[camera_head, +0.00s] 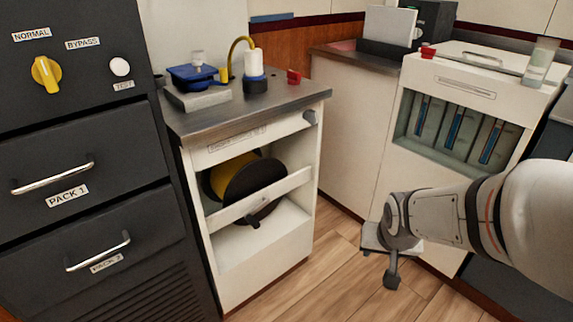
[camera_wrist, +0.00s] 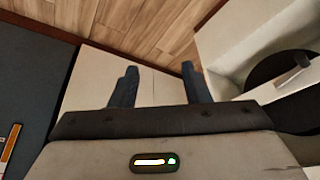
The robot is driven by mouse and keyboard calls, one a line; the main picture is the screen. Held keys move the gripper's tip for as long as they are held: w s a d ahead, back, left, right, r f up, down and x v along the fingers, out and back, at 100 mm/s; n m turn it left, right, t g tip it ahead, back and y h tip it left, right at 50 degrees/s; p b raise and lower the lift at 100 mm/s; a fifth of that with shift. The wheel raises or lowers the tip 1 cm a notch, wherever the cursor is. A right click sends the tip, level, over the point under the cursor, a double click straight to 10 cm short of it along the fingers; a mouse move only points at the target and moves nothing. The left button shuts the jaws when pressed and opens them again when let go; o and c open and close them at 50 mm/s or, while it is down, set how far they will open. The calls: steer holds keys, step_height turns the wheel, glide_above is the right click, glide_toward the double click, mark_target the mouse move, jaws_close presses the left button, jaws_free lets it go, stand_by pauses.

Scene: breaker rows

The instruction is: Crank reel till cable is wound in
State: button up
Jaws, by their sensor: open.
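The reel (camera_head: 255,187) sits in the open bay of a white cabinet (camera_head: 262,252), with a black round side plate and a yellow drum or winding (camera_head: 219,178) behind it. A pale bar crosses in front of the reel. In the wrist view the black plate (camera_wrist: 270,69) shows at the right, with a small grey handle-like piece (camera_wrist: 301,62) on or before it. The cable's free end cannot be made out. My gripper (camera_head: 383,259) hangs to the right of the cabinet, apart from the reel. Its two dark fingers (camera_wrist: 159,70) are open with nothing between them.
The cabinet's grey top (camera_head: 240,112) holds a blue device, a white-and-blue bottle with a yellow tube, and a red piece. A black drawer unit (camera_head: 75,215) stands at the left. A white unit with slots (camera_head: 465,125) stands at the right. Wooden floor (camera_head: 325,275) lies between.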

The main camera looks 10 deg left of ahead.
steer(key=w+a+f+t+y, duration=0.2)
steer(key=w+a+f+t, duration=0.25)
steer(key=w+a, duration=0.5)
steer(key=m+t+y, duration=0.1)
steer(key=t+y, duration=0.1)
steer(key=y, duration=1)
glide_toward(251, 221)
steer(key=shift+w+a+f, duration=0.35)
steer(key=shift+w+a, duration=0.25)
steer(key=shift+w+a+f, duration=0.3)
steer(key=shift+w+a, duration=0.3)
steer(key=shift+w+a+t+b, duration=0.1)
steer(key=shift+a+t+b, duration=0.15)
steer(key=shift+b, duration=0.15)
steer(key=shift+m, duration=0.3)
steer(key=b+x, duration=0.1)
steer(key=x, duration=0.6)
steer(key=shift+w+b, duration=0.1)
steer(key=shift+b, duration=0.3)
jaws_close()
